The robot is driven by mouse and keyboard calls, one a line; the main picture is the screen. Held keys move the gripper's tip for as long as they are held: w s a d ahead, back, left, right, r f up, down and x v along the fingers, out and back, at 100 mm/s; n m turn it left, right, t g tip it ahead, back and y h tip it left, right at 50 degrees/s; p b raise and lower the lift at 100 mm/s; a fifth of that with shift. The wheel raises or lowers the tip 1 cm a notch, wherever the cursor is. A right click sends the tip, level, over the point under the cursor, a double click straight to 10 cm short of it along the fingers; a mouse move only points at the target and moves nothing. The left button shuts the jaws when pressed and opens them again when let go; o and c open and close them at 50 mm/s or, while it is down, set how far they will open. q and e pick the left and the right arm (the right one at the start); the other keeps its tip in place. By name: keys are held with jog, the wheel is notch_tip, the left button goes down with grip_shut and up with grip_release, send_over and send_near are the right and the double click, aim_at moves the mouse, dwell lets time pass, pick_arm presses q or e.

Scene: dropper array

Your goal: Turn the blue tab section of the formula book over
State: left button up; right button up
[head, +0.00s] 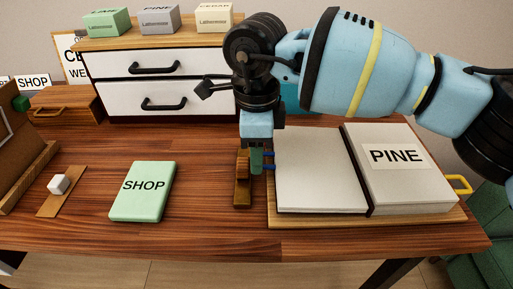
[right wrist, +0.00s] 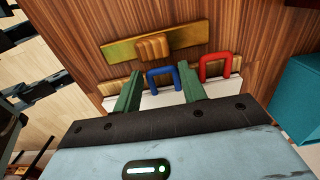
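The formula book lies open on a wooden board; its left section (head: 318,170) is blank white and its right section carries a PINE label (head: 397,156). My right gripper (head: 257,160) is at the book's left edge, pointing down. A blue loop tab (right wrist: 163,72) sticks out there; it shows partly in the head view (head: 268,154). In the right wrist view my green fingers (right wrist: 158,82) are apart, one on each side of the blue tab. A red tab (right wrist: 215,62) sits beside it. A yellow tab (head: 461,184) sticks out on the book's right. My left gripper is out of view.
A brown wooden block on a plate (head: 242,182) stands just left of the gripper. A drawer cabinet (head: 155,82) with labelled boxes stands behind.

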grip_shut()
jog(key=shift+d+r+y+p, duration=0.1)
jog(key=shift+r+y+p, duration=0.35)
jog(key=shift+r, duration=0.25)
jog(key=d+r+y+p, duration=0.2)
jog(key=d+r+y, duration=1)
jog(key=d+r, duration=0.1)
jog(key=shift+r+p, duration=0.4)
jog(key=shift+r, duration=0.15)
